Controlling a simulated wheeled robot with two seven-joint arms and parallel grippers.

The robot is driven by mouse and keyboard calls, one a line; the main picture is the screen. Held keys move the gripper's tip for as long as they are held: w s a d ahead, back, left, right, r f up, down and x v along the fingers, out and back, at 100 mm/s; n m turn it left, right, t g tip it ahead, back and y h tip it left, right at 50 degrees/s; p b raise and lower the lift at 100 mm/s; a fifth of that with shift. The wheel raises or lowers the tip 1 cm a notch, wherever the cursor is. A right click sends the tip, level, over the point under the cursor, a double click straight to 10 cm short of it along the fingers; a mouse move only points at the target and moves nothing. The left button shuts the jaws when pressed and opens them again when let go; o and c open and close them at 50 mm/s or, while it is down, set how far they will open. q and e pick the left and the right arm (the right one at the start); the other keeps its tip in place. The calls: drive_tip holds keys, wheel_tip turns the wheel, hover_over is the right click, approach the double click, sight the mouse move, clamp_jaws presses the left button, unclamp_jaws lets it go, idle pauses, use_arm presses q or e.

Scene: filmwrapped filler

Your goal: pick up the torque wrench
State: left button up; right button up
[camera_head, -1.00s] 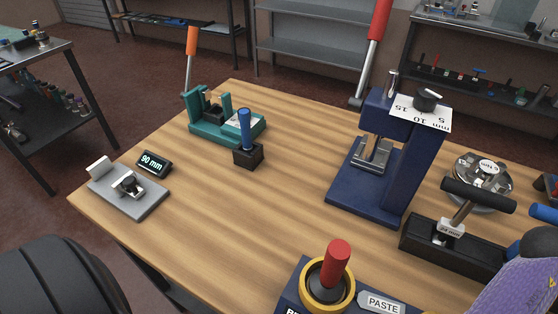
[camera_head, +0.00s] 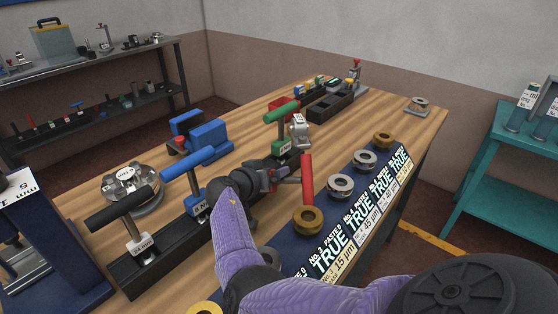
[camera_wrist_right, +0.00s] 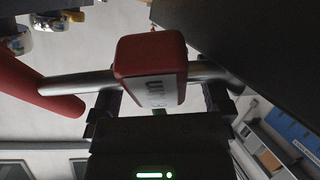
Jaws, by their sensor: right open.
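Several T-handled torque wrenches stand along a black rack (camera_head: 172,262) in the head view: a black-handled one (camera_head: 122,208), a blue-handled one (camera_head: 186,166), a green-handled one (camera_head: 283,112) and a red-handled one (camera_head: 307,180). My right gripper (camera_head: 268,178) is at the red-handled one. In the right wrist view, my right gripper (camera_wrist_right: 162,102) is open, with its fingers on either side of a red block (camera_wrist_right: 150,62) bearing a white label. A metal shaft (camera_wrist_right: 80,82) runs to the red handle (camera_wrist_right: 40,88). Contact with the fingers cannot be told. My left gripper is not in view.
A blue board (camera_head: 292,262) with PASTE labels and several metal rings lies to the right. A blue press (camera_head: 50,262) and a round metal fixture (camera_head: 130,190) stand at left. A blue clamp-like device (camera_head: 200,138) is behind the rack.

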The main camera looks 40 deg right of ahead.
clamp_jaws()
idle(0.3)
drive_tip(key=shift+r, duration=0.1)
